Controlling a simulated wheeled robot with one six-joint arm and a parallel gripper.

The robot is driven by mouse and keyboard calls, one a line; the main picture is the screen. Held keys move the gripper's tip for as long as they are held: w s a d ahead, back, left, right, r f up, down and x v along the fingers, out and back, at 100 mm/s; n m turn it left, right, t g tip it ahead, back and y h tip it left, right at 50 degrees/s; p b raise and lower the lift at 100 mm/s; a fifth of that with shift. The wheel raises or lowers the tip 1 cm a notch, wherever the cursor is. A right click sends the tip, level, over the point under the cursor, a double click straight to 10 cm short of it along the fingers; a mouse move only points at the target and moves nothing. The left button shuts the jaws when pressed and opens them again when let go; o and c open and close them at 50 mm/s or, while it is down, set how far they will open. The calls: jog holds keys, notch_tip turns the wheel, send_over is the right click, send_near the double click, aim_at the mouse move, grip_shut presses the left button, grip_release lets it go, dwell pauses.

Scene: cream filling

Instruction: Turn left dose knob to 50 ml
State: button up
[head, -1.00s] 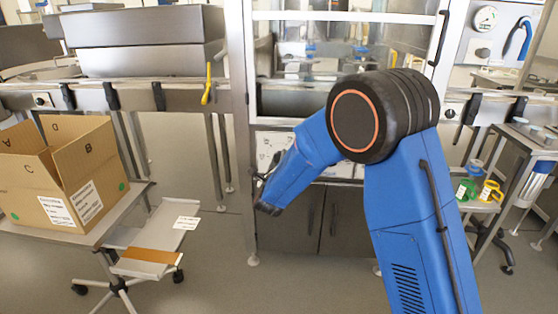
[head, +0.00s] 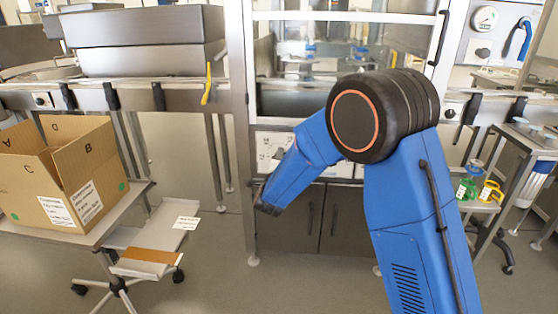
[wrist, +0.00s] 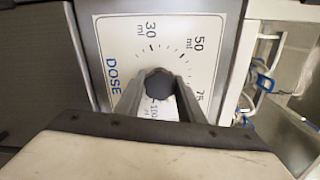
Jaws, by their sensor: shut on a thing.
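The dose knob (wrist: 159,83) is dark and round with a lobed edge. It sits on a white dial plate (wrist: 115,35) in the wrist view, marked DOSE with 30 ml, 50 ml, 75 and 100 numbers around it. My gripper (wrist: 160,90) is shut on the knob, with one finger on each side. Which mark the knob points to cannot be told. In the head view, the white panel (head: 268,148) with dials shows partly behind my blue arm. My gripper's tips and the knob are hidden there.
The filling machine (head: 240,120) has a metal frame and glass front. A cardboard box (head: 85,165) stands on a cart at left. A small trolley (head: 515,145) with green and yellow items stands at right. The floor between is clear.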

jog(key=n, duration=1.3)
jog(key=shift+f+n, duration=0.1)
jog(key=shift+n, duration=0.3)
jog(key=n, duration=0.8)
jog(key=shift+n, duration=0.3)
jog(key=o, duration=1)
jog(key=shift+o, duration=0.2)
jog(key=s, duration=1.7)
jog(key=shift+s+a, duration=0.25)
jog(key=shift+a, duration=0.1)
